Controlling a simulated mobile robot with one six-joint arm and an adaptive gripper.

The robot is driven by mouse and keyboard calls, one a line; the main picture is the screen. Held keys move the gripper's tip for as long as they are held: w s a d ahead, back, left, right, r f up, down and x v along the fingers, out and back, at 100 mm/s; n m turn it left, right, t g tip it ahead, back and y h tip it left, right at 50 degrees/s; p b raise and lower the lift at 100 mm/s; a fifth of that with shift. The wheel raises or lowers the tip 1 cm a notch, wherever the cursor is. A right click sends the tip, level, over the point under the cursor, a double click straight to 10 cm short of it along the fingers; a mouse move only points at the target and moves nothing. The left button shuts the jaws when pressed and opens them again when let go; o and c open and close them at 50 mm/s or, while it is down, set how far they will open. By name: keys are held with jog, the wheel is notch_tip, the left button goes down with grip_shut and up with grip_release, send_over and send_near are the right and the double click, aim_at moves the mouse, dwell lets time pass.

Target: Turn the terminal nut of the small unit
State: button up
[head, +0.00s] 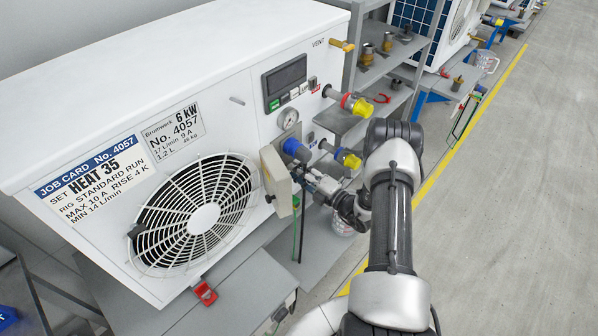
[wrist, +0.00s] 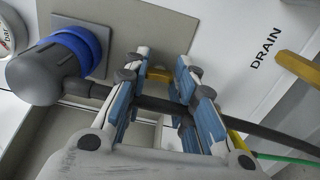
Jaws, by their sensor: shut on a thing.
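The small unit (head: 150,100) is a white cabinet marked 6 kW, No. 4057, with a round fan grille. A beige box or cover (head: 275,180) stands out at its right front edge. My gripper (head: 312,182) is at the recess beside this cover, and the arm partly hides the place. In the wrist view my gripper (wrist: 166,70) has its blue-padded fingers closed around a small brass-coloured piece, which looks like the terminal nut (wrist: 159,75). A dark cable (wrist: 160,103) crosses between the fingers. The nut's stud is hidden.
A blue-collared grey connector (wrist: 60,60) sits close left of the fingers; green and yellow leads (wrist: 285,158) run at right. Two yellow-capped fittings (head: 357,105) and a gauge (head: 288,119) are near the arm. A grey shelf rack (head: 345,75) stands behind. The floor (head: 520,200) at right is clear.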

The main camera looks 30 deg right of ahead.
jog(key=o, duration=1.1)
jog(key=shift+c, duration=0.2)
jog(key=shift+s, duration=0.1)
jog(key=v, duration=1.1)
jog(key=shift+s+d, duration=0.15)
jog(key=shift+s, duration=0.25)
